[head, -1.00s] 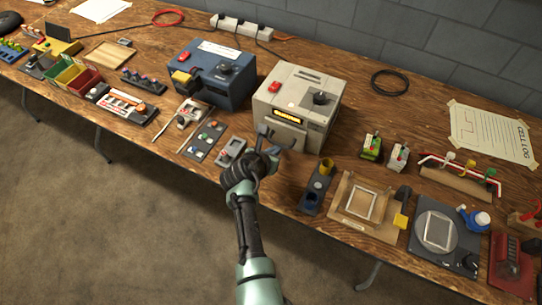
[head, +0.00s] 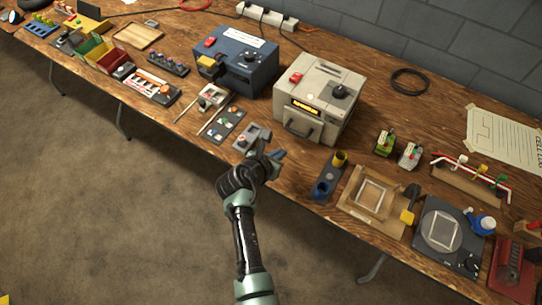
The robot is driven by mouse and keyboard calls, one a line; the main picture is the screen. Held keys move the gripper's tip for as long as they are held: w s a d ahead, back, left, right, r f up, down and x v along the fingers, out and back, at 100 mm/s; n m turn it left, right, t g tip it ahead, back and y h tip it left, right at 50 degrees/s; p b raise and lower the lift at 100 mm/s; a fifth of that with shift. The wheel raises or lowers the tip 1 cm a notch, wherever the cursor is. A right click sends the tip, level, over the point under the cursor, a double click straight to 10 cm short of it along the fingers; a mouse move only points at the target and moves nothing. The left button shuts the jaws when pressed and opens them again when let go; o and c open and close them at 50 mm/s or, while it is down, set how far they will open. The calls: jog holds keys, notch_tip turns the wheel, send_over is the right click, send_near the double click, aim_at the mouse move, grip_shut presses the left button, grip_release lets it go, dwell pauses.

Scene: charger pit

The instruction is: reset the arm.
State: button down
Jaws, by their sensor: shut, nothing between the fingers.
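My gripper (head: 277,156) is at the front edge of the wooden bench, in the middle of the head view. Its fingers are shut with nothing between them. It is close to a small grey box (head: 252,138) with a red button; I cannot tell whether they touch. Behind it stands a beige charger (head: 322,92) with a lit yellow display, a dark knob and a handle on its front. My arm reaches up from the bottom of the view, in front of the bench.
A blue charger (head: 238,62) stands behind and left. A dark two-cup holder (head: 329,178) and a wooden fixture (head: 350,207) are to the right. A cable coil (head: 409,82) lies near the wall.

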jog(key=shift+p+v, duration=0.4)
jog(key=shift+v, duration=2.3)
jog(key=w+a+r+m+t+y, duration=0.1)
jog(key=w+r+m+t, duration=0.3)
jog(key=r, duration=0.7)
jog(key=w+a+r+m+t+y, duration=0.15)
jog(key=r+m, duration=0.35)
jog(key=r, duration=0.6)
jog(key=w+r+m+t, duration=0.3)
jog(key=r+m, duration=0.2)
jog(key=r, duration=0.6)
jog(key=s+r+m+t+y, duration=0.1)
jog(key=s+r+m+t, duration=0.2)
jog(key=r, duration=0.6)
jog(key=s+r+m+t+y, duration=0.1)
jog(key=s+r+m+t, duration=0.2)
jog(key=r, duration=0.7)
jog(key=s+r+m+t+y, duration=0.1)
jog(key=s+r+m+t, duration=0.3)
jog(key=s+r+m, duration=0.5)
jog(key=s+r, duration=0.5)
jog(key=r, duration=0.1)
jog(key=shift+a+r+t, duration=0.15)
jog(key=shift+a+t, duration=0.1)
jog(key=shift+t, duration=0.1)
